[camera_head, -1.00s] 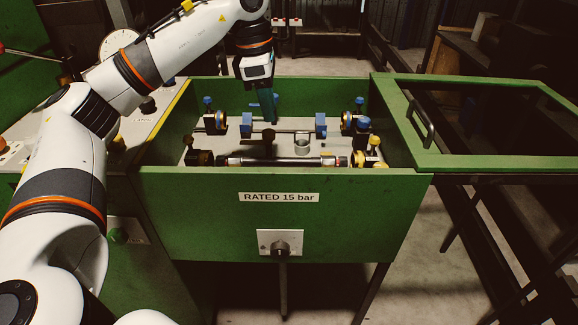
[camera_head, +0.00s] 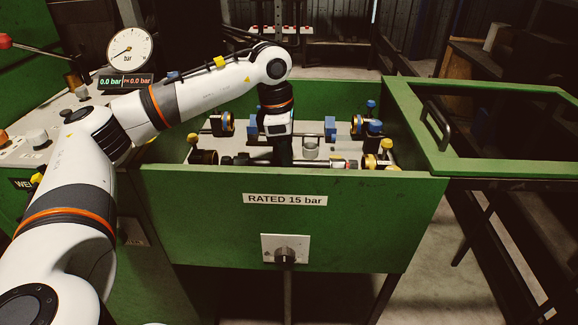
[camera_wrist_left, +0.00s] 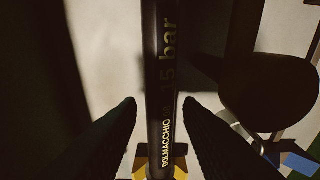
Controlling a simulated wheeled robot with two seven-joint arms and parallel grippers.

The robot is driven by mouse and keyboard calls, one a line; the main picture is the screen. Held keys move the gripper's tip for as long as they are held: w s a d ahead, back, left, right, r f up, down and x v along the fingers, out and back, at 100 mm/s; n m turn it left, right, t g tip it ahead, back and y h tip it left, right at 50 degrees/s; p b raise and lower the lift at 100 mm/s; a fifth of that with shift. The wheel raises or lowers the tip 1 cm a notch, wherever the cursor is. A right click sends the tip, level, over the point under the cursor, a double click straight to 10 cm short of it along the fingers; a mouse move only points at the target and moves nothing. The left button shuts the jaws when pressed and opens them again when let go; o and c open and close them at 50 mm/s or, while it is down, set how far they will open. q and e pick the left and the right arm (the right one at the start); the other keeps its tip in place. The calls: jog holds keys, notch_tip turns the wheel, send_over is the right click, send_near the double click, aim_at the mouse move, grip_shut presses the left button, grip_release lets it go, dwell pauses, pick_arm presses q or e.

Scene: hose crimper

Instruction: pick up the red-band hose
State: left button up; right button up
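A dark hose (camera_head: 322,163) lies along the front inside of the green box, with a small red mark near its right end in the head view. In the left wrist view the hose (camera_wrist_left: 161,60) runs straight up the picture, with "DOLMACCHIO" and "15 bar" lettering on it. My left gripper (camera_head: 283,158) points down over the hose, left of its middle. Its two dark fingers (camera_wrist_left: 159,103) are apart, one on each side of the hose, with gaps showing. The lower fingertips are hidden in the head view. My right gripper is not in view.
The green box's front wall (camera_head: 230,225) stands close in front of the hose. Blue blocks (camera_head: 330,128), a grey cup (camera_head: 311,149) and yellow-and-blue fittings (camera_head: 386,152) stand inside. The open lid (camera_head: 480,167) lies to the right. A pressure gauge (camera_head: 130,47) stands at left.

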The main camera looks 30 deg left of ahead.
pick_arm(q)
notch_tip(320, 180, down, 2)
jog(key=shift+w+d, duration=0.1)
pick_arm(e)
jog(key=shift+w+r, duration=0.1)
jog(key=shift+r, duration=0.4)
pick_arm(q)
grip_shut()
jog(key=shift+r, duration=0.1)
jog(key=shift+r, duration=0.25)
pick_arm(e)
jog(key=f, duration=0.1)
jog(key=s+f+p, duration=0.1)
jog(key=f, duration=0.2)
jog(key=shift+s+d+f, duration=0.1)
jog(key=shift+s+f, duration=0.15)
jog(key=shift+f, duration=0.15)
pick_arm(q)
notch_tip(320, 180, up, 10)
jog(key=shift+f+p, duration=0.15)
jog(key=shift+p, duration=0.25)
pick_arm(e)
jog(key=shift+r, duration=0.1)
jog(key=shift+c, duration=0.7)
